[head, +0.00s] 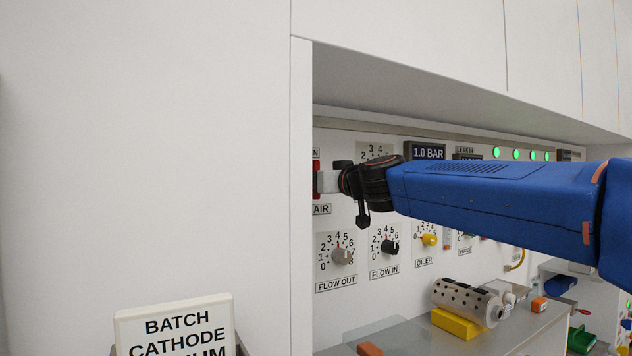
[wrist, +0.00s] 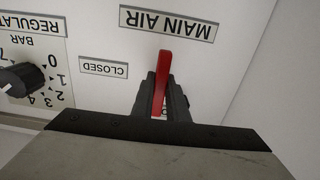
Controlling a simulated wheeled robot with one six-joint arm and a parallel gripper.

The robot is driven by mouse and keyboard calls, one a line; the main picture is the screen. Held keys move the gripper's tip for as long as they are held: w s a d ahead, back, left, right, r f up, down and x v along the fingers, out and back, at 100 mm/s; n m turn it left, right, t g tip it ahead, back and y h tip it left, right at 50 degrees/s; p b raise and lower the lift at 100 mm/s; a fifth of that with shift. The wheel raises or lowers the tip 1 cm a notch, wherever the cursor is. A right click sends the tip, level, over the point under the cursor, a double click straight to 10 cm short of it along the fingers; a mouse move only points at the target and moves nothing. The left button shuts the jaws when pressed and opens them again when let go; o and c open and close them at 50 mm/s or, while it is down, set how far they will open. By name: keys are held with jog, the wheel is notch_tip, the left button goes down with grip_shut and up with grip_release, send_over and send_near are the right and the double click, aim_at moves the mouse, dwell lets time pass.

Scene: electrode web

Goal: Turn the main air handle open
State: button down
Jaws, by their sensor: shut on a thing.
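The main air handle is a red lever (wrist: 162,80) in the wrist view, standing nearly upright in the picture between my gripper's dark fingers. My gripper (wrist: 160,98) is shut on it. The MAIN AIR label (wrist: 168,23) and the CLOSED label (wrist: 103,67) read upside down there; another small label behind the fingers is mostly hidden. In the head view the handle (head: 315,180) shows as a thin red strip at the panel's left end, with my gripper (head: 328,181) against it and hiding part of it.
A regulator knob (wrist: 22,80) is beside the handle on the panel. Flow-out (head: 342,256) and flow-in (head: 389,246) knobs sit below my arm. A white cabinet wall (head: 301,200) stands close left of the handle. A perforated cylinder (head: 467,302) lies on the bench below.

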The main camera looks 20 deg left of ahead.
jog(key=shift+f, duration=0.15)
jog(key=c, duration=1.7)
grip_release()
jog(key=shift+c, duration=0.2)
jog(key=shift+s+d, duration=0.1)
jog(key=v, duration=1.7)
jog(key=shift+s+d, duration=0.1)
jog(key=s+d+f+m+g+h, duration=0.2)
jog(key=s+d+f+h, duration=0.25)
jog(key=d+f, duration=0.9)
jog(key=s+d+f+m+g+h, duration=0.1)
jog(key=s+d+f+m+h, duration=0.15)
jog(key=s+d+f, duration=0.7)
jog(key=s+d+f+m+g+h, duration=0.2)
jog(key=s+d+f, duration=0.3)
jog(key=d+f, duration=0.5)
jog(key=s+d+f+m+g+h, duration=0.1)
jog(key=s+d+f+m+h, duration=0.2)
jog(key=s+d+f, duration=0.3)
jog(key=d+f+h, duration=0.1)
jog(key=d+f, duration=0.3)
jog(key=f, duration=0.4)
jog(key=shift+s+d+g+h, duration=0.2)
jog(key=shift+s+g+h, duration=0.05)
jog(key=shift+g+h, duration=0.15)
